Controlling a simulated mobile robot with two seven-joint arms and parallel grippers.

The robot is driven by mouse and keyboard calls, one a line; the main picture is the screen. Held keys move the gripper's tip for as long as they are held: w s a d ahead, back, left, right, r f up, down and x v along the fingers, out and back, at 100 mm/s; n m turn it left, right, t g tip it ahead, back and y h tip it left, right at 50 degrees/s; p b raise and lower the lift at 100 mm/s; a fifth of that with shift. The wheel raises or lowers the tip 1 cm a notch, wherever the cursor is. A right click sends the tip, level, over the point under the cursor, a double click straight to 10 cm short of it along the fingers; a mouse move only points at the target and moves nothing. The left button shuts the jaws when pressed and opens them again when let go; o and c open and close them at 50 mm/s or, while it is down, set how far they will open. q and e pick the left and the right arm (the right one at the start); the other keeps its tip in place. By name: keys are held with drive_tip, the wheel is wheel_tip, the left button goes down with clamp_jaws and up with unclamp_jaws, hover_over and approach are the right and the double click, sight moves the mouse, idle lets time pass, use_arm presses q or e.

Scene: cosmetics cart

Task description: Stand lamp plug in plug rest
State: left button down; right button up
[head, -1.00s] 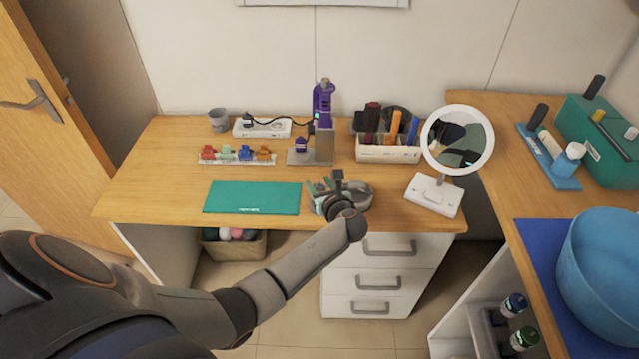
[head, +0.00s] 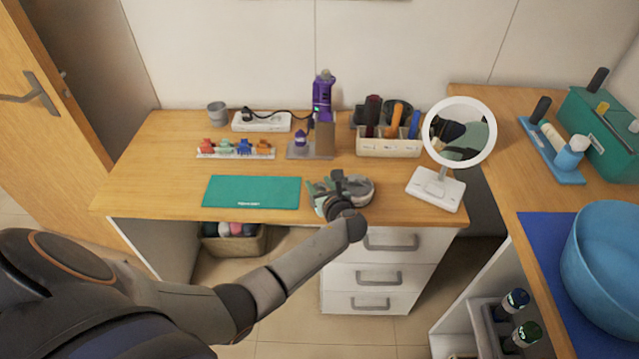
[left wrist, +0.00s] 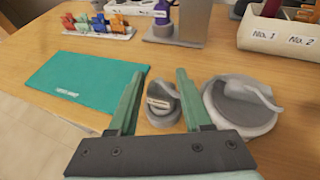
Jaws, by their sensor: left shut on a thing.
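My left gripper (head: 332,190) is low over the front of the desk, just right of the green mat. In the left wrist view, its two green fingers (left wrist: 158,102) stand on either side of a small grey rounded piece with a pale part, apparently the lamp plug (left wrist: 162,106). The gripper is shut on it. Just right of the fingers lies a round grey disc (left wrist: 240,108) with a curved piece on top; it also shows in the head view (head: 360,191). I cannot tell whether this is the plug rest. My right gripper is out of view.
The green mat (head: 252,192) lies left of the gripper. A ring-light mirror (head: 436,190) stands to the right. Behind are a labelled organiser (head: 388,148), a grey stand (head: 300,154), a clip tray (head: 236,154) and a white power strip (head: 262,124). Bare wood lies between.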

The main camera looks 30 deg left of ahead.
use_arm(q)
drive_tip(key=shift+f, duration=0.15)
drive_tip(key=shift+c, duration=1.3)
unclamp_jaws()
drive_tip(key=p+v, duration=0.1)
drive_tip(key=v, duration=1.1)
drive_tip(key=shift+s+d, duration=0.15)
